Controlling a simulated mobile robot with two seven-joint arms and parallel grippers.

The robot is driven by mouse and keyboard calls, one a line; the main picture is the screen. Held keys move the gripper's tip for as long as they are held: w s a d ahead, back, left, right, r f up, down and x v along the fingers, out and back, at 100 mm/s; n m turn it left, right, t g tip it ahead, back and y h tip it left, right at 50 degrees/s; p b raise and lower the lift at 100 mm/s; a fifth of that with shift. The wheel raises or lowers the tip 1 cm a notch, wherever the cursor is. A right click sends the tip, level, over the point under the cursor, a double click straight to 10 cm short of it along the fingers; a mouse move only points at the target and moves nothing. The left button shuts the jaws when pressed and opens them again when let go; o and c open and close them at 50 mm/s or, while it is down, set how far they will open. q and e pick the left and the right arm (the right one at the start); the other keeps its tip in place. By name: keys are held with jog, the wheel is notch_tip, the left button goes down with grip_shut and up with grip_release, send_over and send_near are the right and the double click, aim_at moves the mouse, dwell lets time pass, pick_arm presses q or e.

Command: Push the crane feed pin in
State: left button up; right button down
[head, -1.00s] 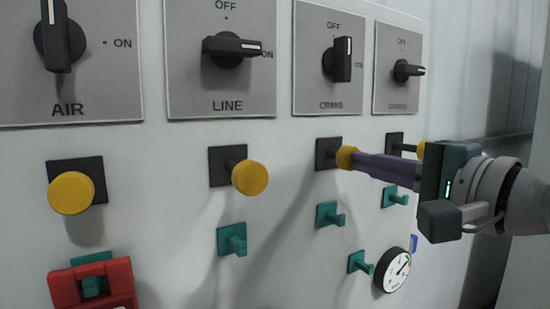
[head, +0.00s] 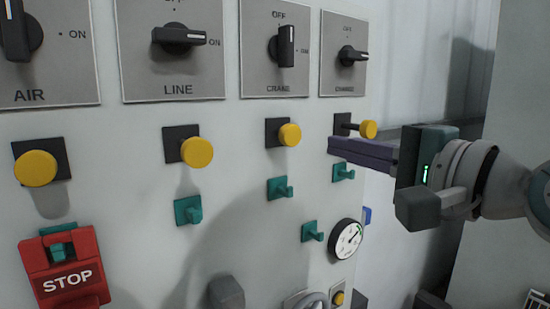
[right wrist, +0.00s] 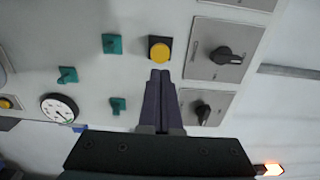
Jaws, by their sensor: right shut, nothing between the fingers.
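The crane feed pin is a yellow round knob (head: 290,134) on a dark square plate under the CRANE switch (head: 286,46). Its knob sits close to its plate. My right gripper (head: 331,147) is shut and empty, its purple fingers pointing left, to the right of the knob with a visible gap in the head view. In the right wrist view the shut fingertips (right wrist: 160,75) are just below the yellow knob (right wrist: 160,50); contact cannot be told there. My left gripper is not in view.
Other yellow pins sit under LINE (head: 197,152), AIR (head: 36,168) and the rightmost switch (head: 368,129); this last one stands out on a visible stem just above my fingers. Teal hooks (head: 280,188), a gauge (head: 346,240) and a red STOP tag (head: 66,275) are lower down.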

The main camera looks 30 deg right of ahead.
jog(key=s+b, duration=0.1)
jog(key=s, duration=0.5)
jog(key=shift+s+d+b, duration=0.2)
jog(key=shift+d+b, duration=0.05)
jog(key=shift+b, duration=0.15)
jog(key=s+a+f+n+g, duration=0.4)
jog(key=f+n, duration=0.2)
jog(key=f, duration=0.2)
jog(key=s+a+f+n+g, duration=0.3)
jog(key=s+f+n+g, duration=0.2)
jog(key=f, duration=0.2)
jog(key=s+a+f+n+g, duration=0.4)
jog(key=f+n, duration=0.2)
jog(key=f, duration=0.2)
notch_tip(320, 180, up, 25)
jog(key=s+n+g+h+p, duration=0.1)
jog(key=s+n+p, duration=0.1)
jog(key=p, duration=2.3)
jog(key=shift+s+d+p, duration=0.2)
jog(key=shift+d+p, duration=0.15)
jog(key=shift+p, duration=0.05)
